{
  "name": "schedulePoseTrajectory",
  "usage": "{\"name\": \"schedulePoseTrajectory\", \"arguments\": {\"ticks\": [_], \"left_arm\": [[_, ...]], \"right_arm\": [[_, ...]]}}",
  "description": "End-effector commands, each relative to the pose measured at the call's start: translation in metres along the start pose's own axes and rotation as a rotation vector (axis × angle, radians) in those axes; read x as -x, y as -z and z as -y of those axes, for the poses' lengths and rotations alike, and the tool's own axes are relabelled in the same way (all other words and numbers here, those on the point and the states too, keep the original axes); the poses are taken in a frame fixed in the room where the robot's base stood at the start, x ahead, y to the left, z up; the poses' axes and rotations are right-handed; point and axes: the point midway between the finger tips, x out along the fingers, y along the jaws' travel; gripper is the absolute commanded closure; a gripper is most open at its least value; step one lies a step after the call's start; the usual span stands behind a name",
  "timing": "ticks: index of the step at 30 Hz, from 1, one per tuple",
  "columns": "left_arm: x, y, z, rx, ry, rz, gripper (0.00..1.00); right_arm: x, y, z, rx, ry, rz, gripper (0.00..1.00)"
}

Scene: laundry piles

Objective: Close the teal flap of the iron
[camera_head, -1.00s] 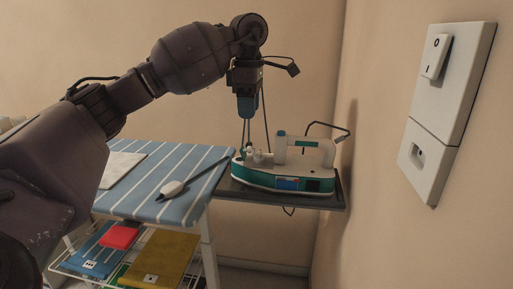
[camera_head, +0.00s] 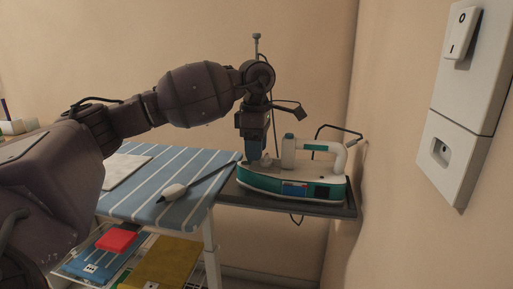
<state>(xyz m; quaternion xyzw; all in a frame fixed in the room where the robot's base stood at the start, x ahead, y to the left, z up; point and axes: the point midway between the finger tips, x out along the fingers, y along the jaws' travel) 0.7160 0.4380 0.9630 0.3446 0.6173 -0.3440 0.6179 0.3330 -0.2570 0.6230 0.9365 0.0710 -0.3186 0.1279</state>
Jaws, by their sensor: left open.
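The iron (camera_head: 264,184), white with a teal band, sits on the dark shelf (camera_head: 300,208) at the right end of the ironing board. My left gripper (camera_head: 258,154) points down over the left end of the iron, just left of the post. Its jaws are open, though they look small and dark here. I cannot clearly make out the teal flap; the gripper partly covers that end. Contact with the iron cannot be told. My right gripper is not in view.
Folded red (camera_head: 116,240) and yellow (camera_head: 165,262) cloths lie below. A wall switch panel (camera_head: 470,70) is at the right.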

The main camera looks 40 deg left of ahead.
Motion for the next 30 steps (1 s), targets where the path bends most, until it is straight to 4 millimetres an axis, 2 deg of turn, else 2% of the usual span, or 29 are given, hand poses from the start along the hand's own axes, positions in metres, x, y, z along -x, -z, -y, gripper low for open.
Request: {"name": "schedulePoseTrajectory", "arguments": {"ticks": [1, 7, 19, 30], "left_arm": [[0.0, 0.0, 0.0, 0.0, 0.0, 0.0, 0.61], [0.0, 0.0, 0.0, 0.0, 0.0, 0.0, 0.9], [0.003, 0.004, 0.0, 0.003, -0.001, 0.063, 0.9], [0.008, 0.015, 0.001, 0.004, -0.005, 0.294, 0.9]], "right_arm": [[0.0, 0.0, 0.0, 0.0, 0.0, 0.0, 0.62], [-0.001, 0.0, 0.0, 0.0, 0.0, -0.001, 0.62], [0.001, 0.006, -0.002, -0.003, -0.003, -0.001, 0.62], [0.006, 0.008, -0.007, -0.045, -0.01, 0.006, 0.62]]}}
